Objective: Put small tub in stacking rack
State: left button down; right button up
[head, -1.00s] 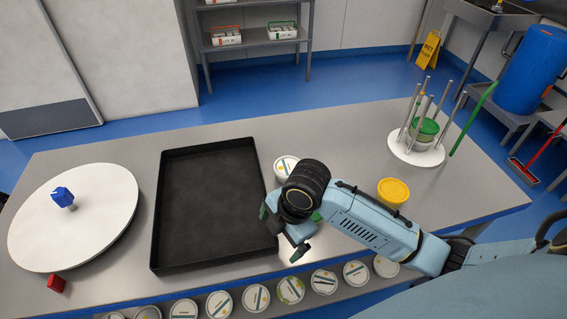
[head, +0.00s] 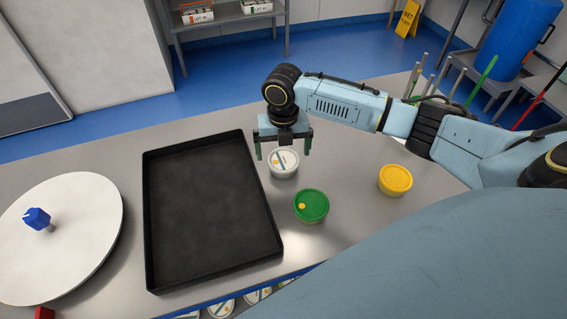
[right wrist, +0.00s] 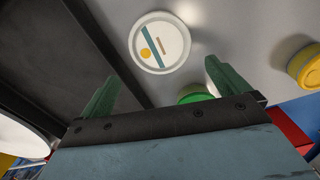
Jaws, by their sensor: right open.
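A tub with a white lid and a printed label (head: 283,160) stands on the table right of the black tray. It also shows in the right wrist view (right wrist: 160,42), ahead of the fingers. A green-lidded tub (head: 311,206) and a yellow-lidded tub (head: 395,180) stand nearer and to the right. My right gripper (head: 284,146) is open and empty, pointing down above the white-lidded tub; in the wrist view its fingers (right wrist: 161,70) are apart. The stacking rack (head: 421,73) is mostly hidden behind my right arm; only some post tops show clearly. My left gripper is out of view.
The empty black tray (head: 262,182) lies on the table's middle. More tubs sit below the table's front edge. Bare table lies between the green-lidded and yellow-lidded tubs.

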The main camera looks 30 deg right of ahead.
aim_at(284, 161)
notch_tip(284, 161, down, 2)
jog(key=shift+w+d+f, duration=0.1)
jog(key=shift+w, duration=0.05)
jog(key=f, duration=0.3)
jog(key=shift+w+d+f, duration=0.2)
jog(key=shift+w+d, duration=0.15)
jog(key=shift+f, duration=0.55)
jog(key=c, duration=1.1)
notch_tip(284, 161, up, 10)
jog(key=shift+r, duration=0.1)
jog(key=shift+c, duration=0.2)
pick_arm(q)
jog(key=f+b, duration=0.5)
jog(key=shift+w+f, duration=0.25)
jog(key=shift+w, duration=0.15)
pick_arm(e)
jog(key=s+a+r+m, duration=0.2)
jog(key=a+m, duration=0.2)
jog(key=m, duration=1.1)
jog(key=s+a+r+m, duration=0.2)
jog(key=a+r+m, duration=0.1)
jog(key=m, duration=1.3)
jog(key=shift+s+a, duration=0.35)
jog(key=shift+a, duration=0.55)
